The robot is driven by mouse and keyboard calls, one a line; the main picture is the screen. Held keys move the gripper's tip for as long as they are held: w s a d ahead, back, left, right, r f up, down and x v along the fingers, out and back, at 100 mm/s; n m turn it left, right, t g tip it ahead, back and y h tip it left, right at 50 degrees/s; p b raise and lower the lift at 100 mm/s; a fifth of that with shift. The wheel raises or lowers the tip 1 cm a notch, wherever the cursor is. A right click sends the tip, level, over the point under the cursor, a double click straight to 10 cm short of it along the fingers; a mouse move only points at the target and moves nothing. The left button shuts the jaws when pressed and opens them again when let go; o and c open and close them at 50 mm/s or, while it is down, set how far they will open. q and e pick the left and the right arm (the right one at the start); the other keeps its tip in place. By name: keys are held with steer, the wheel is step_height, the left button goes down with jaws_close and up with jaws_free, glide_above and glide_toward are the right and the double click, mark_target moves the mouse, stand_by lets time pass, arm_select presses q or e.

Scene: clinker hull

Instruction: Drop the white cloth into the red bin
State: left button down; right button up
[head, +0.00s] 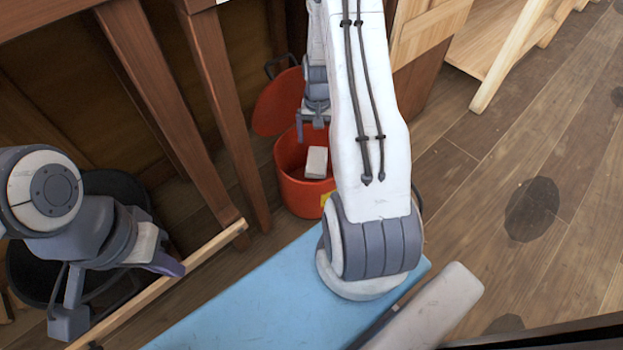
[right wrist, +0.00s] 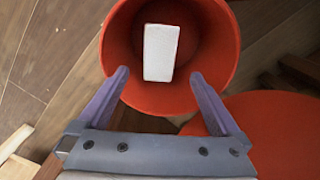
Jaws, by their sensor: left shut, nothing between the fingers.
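The red bin (head: 298,196) stands open on the floor, and its round mouth also shows in the right wrist view (right wrist: 228,50). The white cloth (head: 316,161), a folded pale block, shows inside the bin's mouth. In the right wrist view the cloth (right wrist: 160,52) lies within the rim, apart from both fingers. I cannot tell whether it touches the bottom. My right gripper (right wrist: 160,74) is above the bin, open and empty; in the head view it (head: 314,118) is small and partly hidden by my arm. My left gripper (head: 166,264) is shut and empty at the left.
A red lid (head: 278,102) stands behind the bin. A blue surface (head: 255,295) with a grey-beige roll (head: 430,308) lies in front. A black bucket (head: 28,268) is under my left arm. Wooden posts (head: 160,80) rise at the left. Floor at the right is clear.

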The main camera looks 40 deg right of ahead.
step_height(320, 180, up, 10)
steer(key=p, duration=0.5)
steer(key=shift+r, duration=0.2)
